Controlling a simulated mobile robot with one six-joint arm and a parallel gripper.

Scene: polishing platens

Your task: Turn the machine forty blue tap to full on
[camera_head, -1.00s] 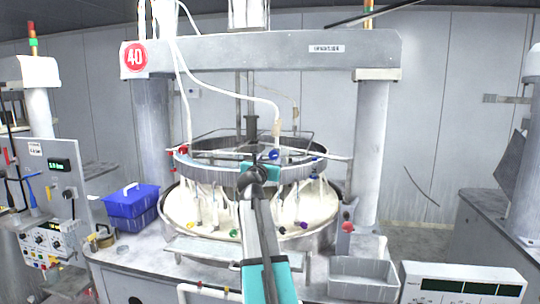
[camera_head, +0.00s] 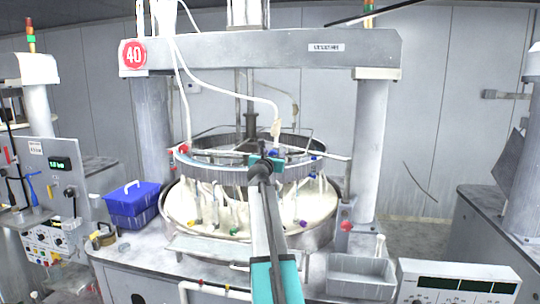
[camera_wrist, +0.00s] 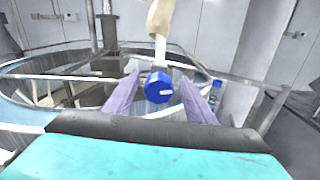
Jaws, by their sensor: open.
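Machine forty, marked by a red round sign (camera_head: 133,55), has a round polishing unit with a ring above a cream platen. A blue tap (camera_wrist: 158,88) with a white mark on its round face hangs below a pale tube in the wrist view. In the head view it is a small blue spot (camera_head: 273,153) on the ring, partly behind my gripper. My gripper (camera_wrist: 159,80) is open, with one purple-grey finger on each side of the tap. A gap shows on both sides; I cannot tell whether the fingertips reach past its face.
Another small blue fitting (camera_wrist: 216,84) is right of my fingers. The ring's metal rail (camera_wrist: 240,80) runs close by. A red tap (camera_head: 184,149) is at the ring's left. A blue box (camera_head: 133,205) and a grey bin (camera_head: 361,278) stand on the bench.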

